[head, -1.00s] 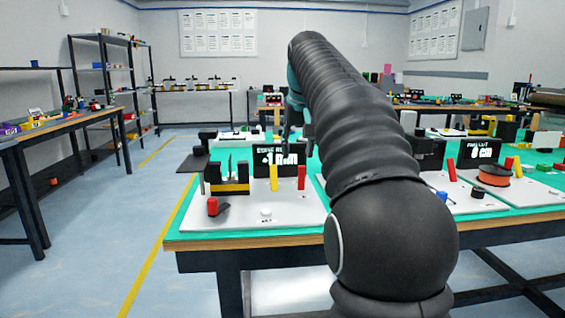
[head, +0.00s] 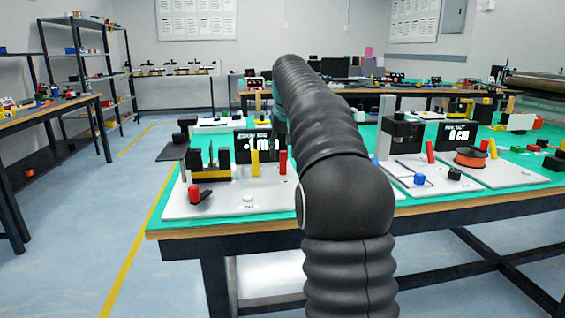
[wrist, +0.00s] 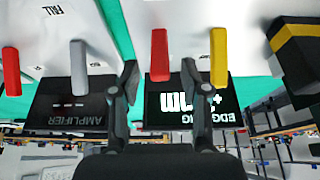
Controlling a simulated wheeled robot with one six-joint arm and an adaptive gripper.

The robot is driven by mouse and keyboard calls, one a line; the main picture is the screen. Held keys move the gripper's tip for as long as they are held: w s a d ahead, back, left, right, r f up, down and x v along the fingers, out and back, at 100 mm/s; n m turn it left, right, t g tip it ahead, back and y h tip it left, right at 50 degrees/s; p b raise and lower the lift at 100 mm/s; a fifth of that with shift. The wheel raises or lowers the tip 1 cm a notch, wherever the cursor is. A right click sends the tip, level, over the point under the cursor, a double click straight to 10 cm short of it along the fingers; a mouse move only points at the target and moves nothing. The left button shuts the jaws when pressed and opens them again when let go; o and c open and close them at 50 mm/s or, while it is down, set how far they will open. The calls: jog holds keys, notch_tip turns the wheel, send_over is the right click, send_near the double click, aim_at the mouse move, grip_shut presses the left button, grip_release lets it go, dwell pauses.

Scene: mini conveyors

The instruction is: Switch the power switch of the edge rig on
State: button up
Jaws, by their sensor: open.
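The edge rig's white base plate (head: 225,208) lies at the left end of the green bench. Its black display (head: 240,146) is lit with a "+" and "mm" reading; it also shows upside down in the wrist view (wrist: 153,113). A yellow post (head: 255,163) and a red post (head: 283,161) stand before it. A red-knobbed black piece (head: 196,194) and a small white button (head: 248,198) sit at the front. I cannot tell which part is the power switch. In the wrist view my gripper (wrist: 160,75) is open and empty, its fingers spread around the line of sight to the red post (wrist: 159,55).
Beside the edge rig stands the amplifier, with a dark display (wrist: 67,110), a grey post (wrist: 79,68) and a red post (wrist: 11,70). Another station with an orange reel (head: 470,158) is further right. My arm hides the bench middle. Floor left of the bench is clear.

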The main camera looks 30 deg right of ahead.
aim_at(283, 151)
jog(key=shift+x, duration=1.8)
grip_shut()
